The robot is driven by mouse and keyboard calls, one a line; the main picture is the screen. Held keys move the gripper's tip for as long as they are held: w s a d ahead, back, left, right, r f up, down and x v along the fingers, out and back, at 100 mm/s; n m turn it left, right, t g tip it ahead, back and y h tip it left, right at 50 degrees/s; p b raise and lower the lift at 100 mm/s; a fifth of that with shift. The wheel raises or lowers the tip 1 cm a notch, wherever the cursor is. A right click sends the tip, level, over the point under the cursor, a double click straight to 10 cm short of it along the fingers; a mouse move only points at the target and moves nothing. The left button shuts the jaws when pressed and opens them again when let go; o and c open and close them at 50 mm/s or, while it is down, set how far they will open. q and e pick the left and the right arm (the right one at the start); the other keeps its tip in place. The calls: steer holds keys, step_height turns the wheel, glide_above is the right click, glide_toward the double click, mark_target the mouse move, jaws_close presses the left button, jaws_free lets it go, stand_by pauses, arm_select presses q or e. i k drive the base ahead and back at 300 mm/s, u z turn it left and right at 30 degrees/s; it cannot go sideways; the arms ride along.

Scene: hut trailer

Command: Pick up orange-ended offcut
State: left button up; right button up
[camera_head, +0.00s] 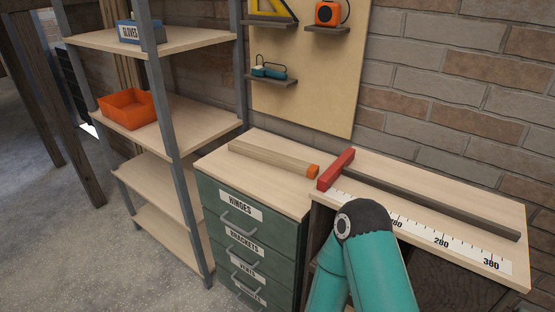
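The orange-ended offcut (268,159) is a light wooden bar lying flat on top of the green drawer cabinet (253,210). Its orange end (312,171) is at the right, close to the red stop block (335,169) on the bench beside the cabinet. A teal arm of mine rises from the bottom of the picture in front of the bench and hides part of its front edge and ruler. Neither gripper shows in this view.
A white ruler strip (461,251) and a dark rail (438,205) run along the bench. A shelf rack at left holds an orange bin (127,108) and a gloves box (141,32). A pegboard (308,75) with tools hangs behind. The cabinet top around the offcut is clear.

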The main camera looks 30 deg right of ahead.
mark_target(310, 171)
steer(key=z, duration=0.05)
steer(key=i, duration=1)
steer(key=u, duration=0.05)
